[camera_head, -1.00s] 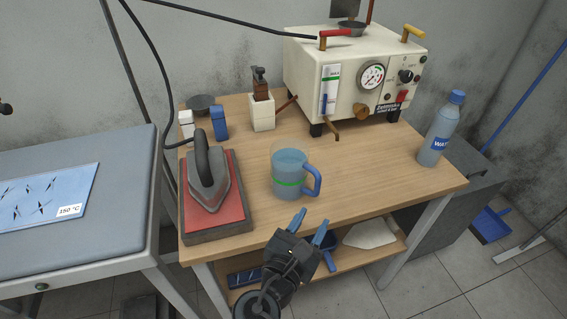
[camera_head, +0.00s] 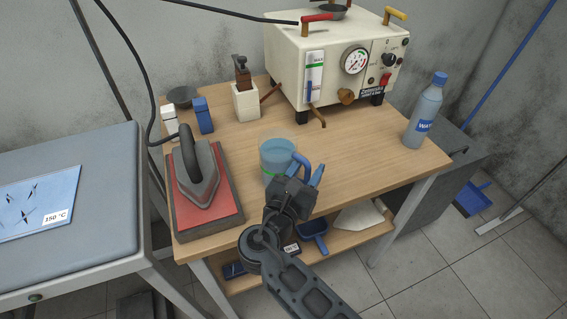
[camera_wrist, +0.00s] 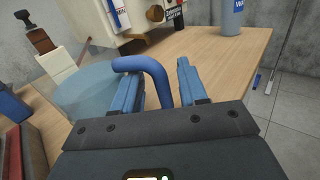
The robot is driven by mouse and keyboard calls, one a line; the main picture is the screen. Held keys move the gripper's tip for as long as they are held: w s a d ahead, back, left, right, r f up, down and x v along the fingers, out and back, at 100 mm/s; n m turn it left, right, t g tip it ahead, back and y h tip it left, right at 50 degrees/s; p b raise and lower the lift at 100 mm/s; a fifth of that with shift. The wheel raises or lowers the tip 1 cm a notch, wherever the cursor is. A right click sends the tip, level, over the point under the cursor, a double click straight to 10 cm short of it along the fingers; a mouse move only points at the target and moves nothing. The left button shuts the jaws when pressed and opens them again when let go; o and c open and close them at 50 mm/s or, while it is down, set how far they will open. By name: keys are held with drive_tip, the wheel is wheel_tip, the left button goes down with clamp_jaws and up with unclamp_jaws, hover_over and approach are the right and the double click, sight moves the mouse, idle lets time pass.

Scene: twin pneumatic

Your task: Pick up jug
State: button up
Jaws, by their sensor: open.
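The jug (camera_head: 276,153) is clear, with a green band and a blue handle (camera_head: 302,162), and stands upright on the wooden table near its front edge. It holds a bluish liquid. My gripper (camera_head: 307,176) is at the jug's right side, with blue fingers. In the wrist view my gripper (camera_wrist: 158,88) is open, and the jug handle (camera_wrist: 150,72) reaches between the two fingers. The clear jug body (camera_wrist: 84,98) is to the left of the fingers. I cannot tell whether a finger touches the handle.
An iron (camera_head: 198,170) on a red pad stands left of the jug. A cream steam machine (camera_head: 328,65) stands behind, and a water bottle (camera_head: 425,112) at the right. The wooden table (camera_head: 375,155) is clear right of the jug. A lower shelf (camera_head: 345,240) holds a dustpan.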

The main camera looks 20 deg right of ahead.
drive_tip(key=c, duration=0.8)
clamp_jaws()
drive_tip(key=shift+r, duration=0.2)
idle(0.4)
